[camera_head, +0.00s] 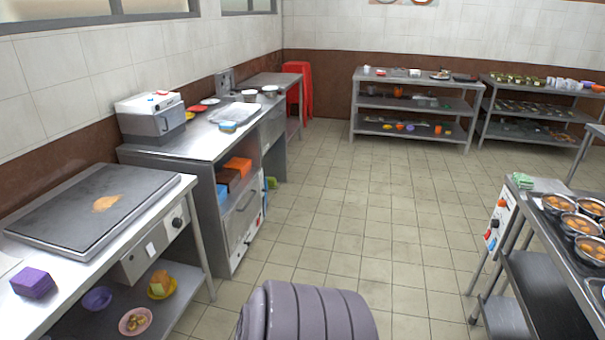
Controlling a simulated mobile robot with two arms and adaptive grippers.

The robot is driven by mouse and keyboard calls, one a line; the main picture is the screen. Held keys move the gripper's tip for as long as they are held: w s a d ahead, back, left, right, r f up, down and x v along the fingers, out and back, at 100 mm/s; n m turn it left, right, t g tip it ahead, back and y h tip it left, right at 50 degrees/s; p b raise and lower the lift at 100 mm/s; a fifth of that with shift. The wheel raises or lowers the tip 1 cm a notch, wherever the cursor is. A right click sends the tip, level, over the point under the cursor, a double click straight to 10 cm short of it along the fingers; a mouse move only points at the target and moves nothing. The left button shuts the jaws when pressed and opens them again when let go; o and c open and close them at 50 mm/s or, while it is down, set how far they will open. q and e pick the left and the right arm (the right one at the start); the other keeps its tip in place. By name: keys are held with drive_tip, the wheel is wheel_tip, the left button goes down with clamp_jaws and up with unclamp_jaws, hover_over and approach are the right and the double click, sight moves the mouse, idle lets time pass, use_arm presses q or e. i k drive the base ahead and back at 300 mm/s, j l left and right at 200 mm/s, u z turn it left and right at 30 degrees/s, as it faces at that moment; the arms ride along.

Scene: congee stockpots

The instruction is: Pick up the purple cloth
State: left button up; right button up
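The purple cloth (33,283) looks like a small folded stack. It lies on the steel counter (62,303) at the lower left of the head view, in front of the flat griddle (95,207). Nothing touches it from above. Neither of my grippers shows in the head view, so I cannot see their state or where they are relative to the cloth.
A purple bowl (97,299) and a yellow dish (161,288) stand on the shelf below the griddle. A grey ribbed stool-like or body part fills the bottom middle. A counter with metal bowls (558,203) stands at right. The tiled floor (350,230) between is clear.

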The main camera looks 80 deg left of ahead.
sight(34, 282)
drive_tip(key=u, duration=4.5)
